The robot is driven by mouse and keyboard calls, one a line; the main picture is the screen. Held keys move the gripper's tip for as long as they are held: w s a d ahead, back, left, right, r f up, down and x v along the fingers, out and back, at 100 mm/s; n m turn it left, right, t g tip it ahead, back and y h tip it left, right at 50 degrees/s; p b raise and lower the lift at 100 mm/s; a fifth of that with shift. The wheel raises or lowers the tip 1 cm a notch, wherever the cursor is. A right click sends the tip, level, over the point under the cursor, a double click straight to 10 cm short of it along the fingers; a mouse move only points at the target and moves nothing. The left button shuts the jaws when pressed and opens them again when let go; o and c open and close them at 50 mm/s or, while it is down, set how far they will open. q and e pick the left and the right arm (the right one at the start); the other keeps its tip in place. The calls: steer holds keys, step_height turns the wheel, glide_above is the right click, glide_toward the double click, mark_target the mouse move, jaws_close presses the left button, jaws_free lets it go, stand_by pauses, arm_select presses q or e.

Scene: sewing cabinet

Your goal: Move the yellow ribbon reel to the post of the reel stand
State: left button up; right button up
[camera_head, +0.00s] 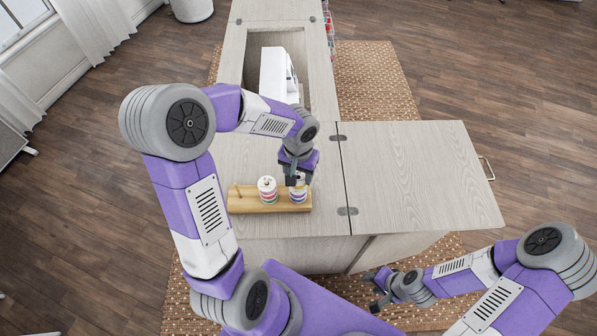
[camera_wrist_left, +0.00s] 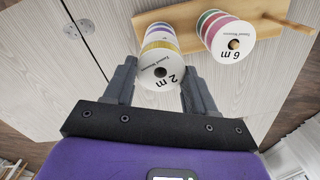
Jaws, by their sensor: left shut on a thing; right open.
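The yellow ribbon reel (camera_wrist_left: 166,52), with a white face marked "2 m", is between the fingers of my left gripper (camera_wrist_left: 160,80) in the left wrist view. My left gripper (camera_head: 298,183) is shut on it at the right end of the wooden reel stand (camera_head: 250,208). Other banded reels (camera_wrist_left: 158,30) show directly beyond the yellow one; whether it touches them is unclear. A second stack of reels, its top marked "6 m" (camera_wrist_left: 230,42), sits on a post at the stand's middle (camera_head: 267,188). My right gripper (camera_head: 378,292) is open, low at the cabinet's front.
A short bare post (camera_head: 238,190) shows at the stand's left end. The stand lies on the pale cabinet top (camera_head: 240,150). A white sewing machine (camera_head: 277,75) sits in the recess behind. The hinged right leaf (camera_head: 420,180) is clear.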

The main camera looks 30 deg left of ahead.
arm_select(q)
steer(key=shift+f+b, duration=0.8)
steer(key=shift+f, duration=0.1)
steer(key=o, duration=1.1)
step_height(320, 180, up, 8)
steer(key=shift+f+p, duration=0.15)
steer(key=shift+p, duration=0.95)
steer(key=shift+f, duration=0.1)
